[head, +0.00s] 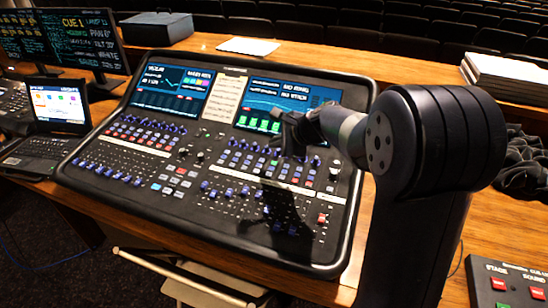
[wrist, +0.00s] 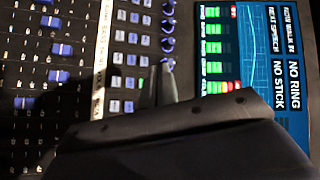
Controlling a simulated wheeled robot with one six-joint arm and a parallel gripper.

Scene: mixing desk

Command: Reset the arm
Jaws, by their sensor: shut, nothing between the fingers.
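My arm rises at the right of the head view and reaches left over the mixing desk (head: 130,175). My gripper (head: 280,130) hangs above the upper right part of the desk, just below its right screen (head: 285,97). In the wrist view my gripper (wrist: 158,85) is shut and empty, and its dark body covers the lower middle. Faders, buttons and blue knobs (wrist: 168,27) lie beneath it, with the lit screen (wrist: 250,50) to the right. I cannot tell how far the fingertips are above the panel.
A laptop (head: 58,112) and two monitors (head: 75,38) stand at the left. Papers (head: 510,75) and black cloth (head: 525,160) lie at the right. A control box (head: 510,285) with red and green buttons is at the lower right. Wooden desk shows behind the console.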

